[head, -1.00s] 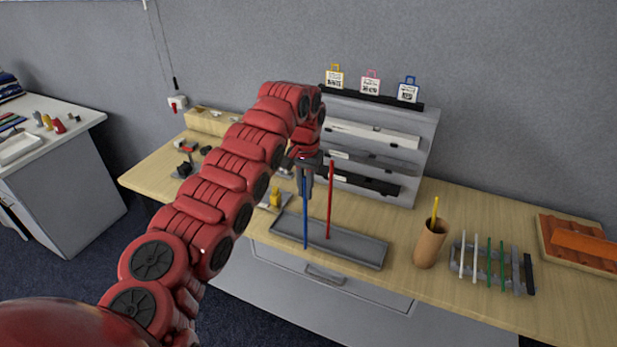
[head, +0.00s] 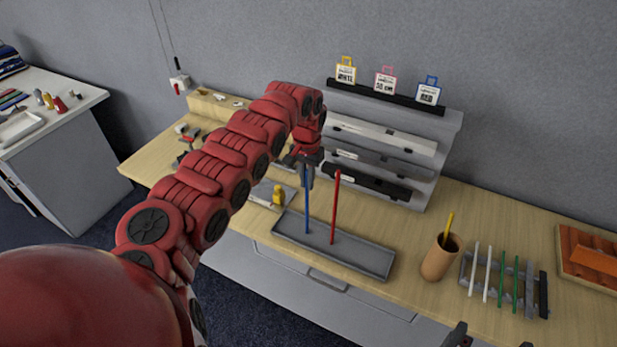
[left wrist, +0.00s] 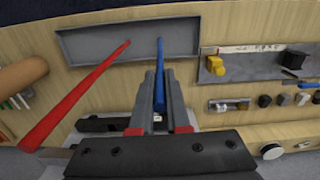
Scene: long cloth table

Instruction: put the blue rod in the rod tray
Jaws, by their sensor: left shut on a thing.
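The blue rod (head: 307,208) is upright in my left gripper (head: 306,170), which is shut on its upper part. The rod's lower end shows against the inside of the long grey rod tray (head: 365,262); I cannot tell whether it touches the floor. In the left wrist view the blue rod (left wrist: 160,65) runs from between the fingers (left wrist: 160,100) towards the tray (left wrist: 85,45). A red rod (head: 335,205) stands upright in the tray, just right of the blue one. Dark parts at the head view's bottom edge may be my right gripper; its jaws are unclear.
A brown cup (head: 440,260) with a yellow rod stands right of the tray. Beyond it is a rack (head: 468,270) with white and green rods. A grey shelf unit (head: 440,150) rises behind. A yellow object (head: 279,196) lies on a grey plate behind the tray's left end.

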